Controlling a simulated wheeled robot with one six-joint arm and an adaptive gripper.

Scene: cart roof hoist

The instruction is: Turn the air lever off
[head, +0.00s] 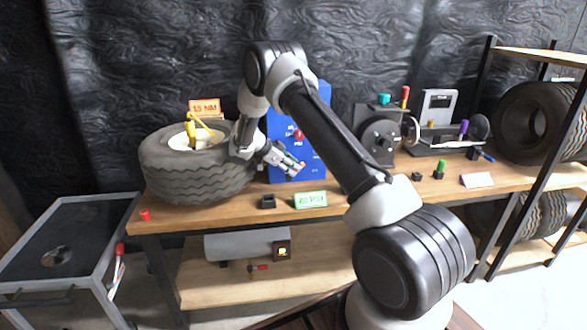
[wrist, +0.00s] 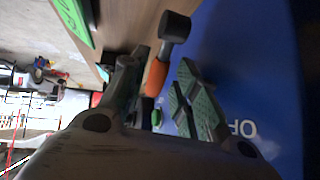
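A blue panel (head: 278,122) stands upright on the bench behind my gripper, and it fills the right of the wrist view (wrist: 270,60). Part of the marking "OFF" (wrist: 243,129) shows on it. The air lever, with an orange shaft (wrist: 157,76) and a black end (wrist: 175,26), shows in the wrist view between and just beyond my fingers. My gripper (wrist: 163,68) is open, one finger on each side of the orange shaft. I cannot tell if either finger touches it. In the head view my gripper (head: 298,167) is in front of the panel's lower part; the lever is mostly hidden there.
A large tyre (head: 195,175) lies left of my gripper with a yellow tool (head: 191,132) on it. A green-edged sign (head: 310,199) and a small black block (head: 268,202) stand on the bench front. A dark wheel machine (head: 381,139) stands to the right.

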